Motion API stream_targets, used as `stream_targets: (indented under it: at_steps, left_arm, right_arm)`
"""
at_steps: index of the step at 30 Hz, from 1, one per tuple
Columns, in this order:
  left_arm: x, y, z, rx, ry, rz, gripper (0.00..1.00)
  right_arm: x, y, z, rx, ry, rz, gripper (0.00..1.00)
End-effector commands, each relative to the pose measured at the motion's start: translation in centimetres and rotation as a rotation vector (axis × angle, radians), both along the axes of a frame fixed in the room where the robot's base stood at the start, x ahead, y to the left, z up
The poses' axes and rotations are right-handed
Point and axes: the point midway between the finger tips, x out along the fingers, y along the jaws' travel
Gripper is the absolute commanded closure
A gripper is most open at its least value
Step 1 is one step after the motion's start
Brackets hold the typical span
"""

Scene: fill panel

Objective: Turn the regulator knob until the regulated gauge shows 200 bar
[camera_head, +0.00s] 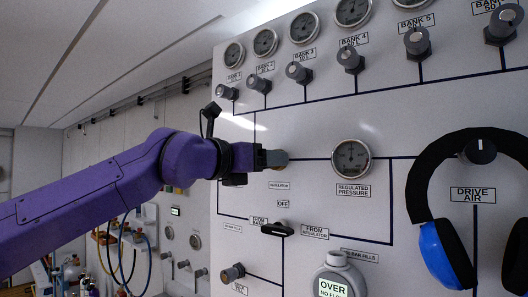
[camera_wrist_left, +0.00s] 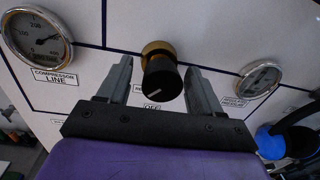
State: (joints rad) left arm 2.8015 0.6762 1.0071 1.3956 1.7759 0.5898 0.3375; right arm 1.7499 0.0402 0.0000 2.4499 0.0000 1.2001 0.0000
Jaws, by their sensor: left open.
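The regulator knob (camera_wrist_left: 161,80) is black with a brass collar and a pale mark on its face. In the left wrist view it sits between the two grey fingers of my left gripper (camera_wrist_left: 158,68), which is open with a gap on each side. In the head view my left gripper (camera_head: 264,159) is at the panel over the regulator, and hides the knob. The regulated pressure gauge (camera_head: 350,158) is to the right of it; it also shows at an angle in the left wrist view (camera_wrist_left: 259,79). Its reading is too small to tell. My right gripper is not in view.
A row of bank gauges and knobs (camera_head: 349,57) runs along the panel's top. A black valve handle (camera_head: 277,229) is below the regulator. Blue-and-black ear defenders (camera_head: 440,251) hang at the right, near the drive air knob (camera_head: 480,151). A compressor line gauge (camera_wrist_left: 36,38) is left of the knob.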

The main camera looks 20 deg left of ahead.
Motion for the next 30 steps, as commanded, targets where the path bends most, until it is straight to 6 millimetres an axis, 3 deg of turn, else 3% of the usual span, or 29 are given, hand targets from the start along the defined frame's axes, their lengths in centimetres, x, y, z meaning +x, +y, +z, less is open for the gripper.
stream_targets:
  at_steps: [7, 12, 20, 26, 27, 29, 30]
  left_arm:
    - [0.1, 0.0, -0.1, 0.000, 0.000, 0.001, 0.38]
    - [0.1, 0.0, -0.1, 0.001, 0.000, 0.001, 0.90]
    - [0.1, 0.0, -0.5, -0.102, 0.037, 0.001, 0.90]
    - [0.1, 0.0, -0.2, -0.109, 0.042, 0.000, 0.89]
    - [0.1, 0.0, -0.2, -0.108, 0.042, 0.000, 0.56]
    - [0.1, 0.0, -0.2, -0.108, 0.042, 0.000, 0.36]
    - [0.1, 0.0, -0.2, -0.108, 0.042, 0.000, 0.35]
  right_arm:
    - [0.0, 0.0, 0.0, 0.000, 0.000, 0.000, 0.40]
    - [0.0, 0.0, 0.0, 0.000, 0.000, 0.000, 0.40]
    - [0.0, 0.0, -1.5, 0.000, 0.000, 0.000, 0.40]
    - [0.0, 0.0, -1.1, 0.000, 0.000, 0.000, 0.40]
    - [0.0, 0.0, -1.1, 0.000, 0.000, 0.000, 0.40]
    - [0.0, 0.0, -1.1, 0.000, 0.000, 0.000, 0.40]
    - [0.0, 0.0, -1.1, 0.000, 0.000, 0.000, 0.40]
